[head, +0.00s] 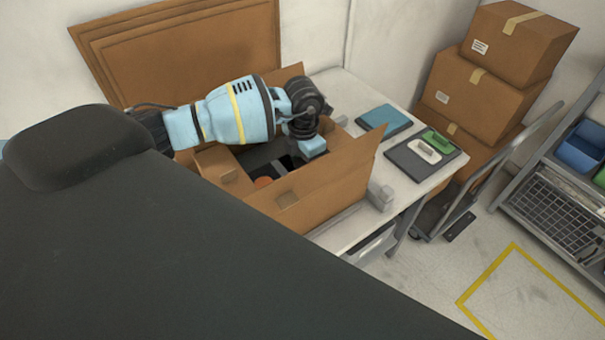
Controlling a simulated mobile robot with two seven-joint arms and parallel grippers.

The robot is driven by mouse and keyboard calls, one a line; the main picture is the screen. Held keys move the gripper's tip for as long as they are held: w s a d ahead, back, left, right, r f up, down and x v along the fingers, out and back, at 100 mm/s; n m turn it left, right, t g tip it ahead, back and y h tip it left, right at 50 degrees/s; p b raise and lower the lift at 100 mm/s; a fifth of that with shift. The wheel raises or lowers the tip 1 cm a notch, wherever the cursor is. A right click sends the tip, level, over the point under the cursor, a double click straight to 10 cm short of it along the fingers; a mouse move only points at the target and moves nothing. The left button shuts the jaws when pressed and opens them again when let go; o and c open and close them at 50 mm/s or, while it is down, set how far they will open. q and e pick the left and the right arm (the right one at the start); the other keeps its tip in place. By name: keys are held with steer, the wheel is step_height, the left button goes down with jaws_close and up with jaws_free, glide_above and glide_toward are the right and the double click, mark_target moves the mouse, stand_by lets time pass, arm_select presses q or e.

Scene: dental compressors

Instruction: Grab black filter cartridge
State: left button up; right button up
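My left arm comes in from the left over an open cardboard box (335,188) on the white table. Its wrist is bent down, and my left gripper (303,157) reaches into the box. The fingertips are hidden or too small to make out, so I cannot tell whether they are open or shut. Dark shapes (262,156) show inside the box beside the gripper. I cannot tell whether one of them is the black filter cartridge. My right gripper is not in view.
Right of the box on the table (345,90) lie a blue flat case (384,120) and a dark tray (410,163) with a green piece and a white piece. Stacked cartons (480,95), a hand truck and a shelf (555,205) stand further right. The box flaps stick up.

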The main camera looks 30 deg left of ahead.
arm_select(q)
steer(key=shift+f, duration=0.35)
steer(key=shift+c, duration=0.2)
steer(key=c, duration=0.7)
steer(key=shift+r, duration=0.2)
step_height(320, 180, up, 18)
steer(key=shift+f, duration=0.15)
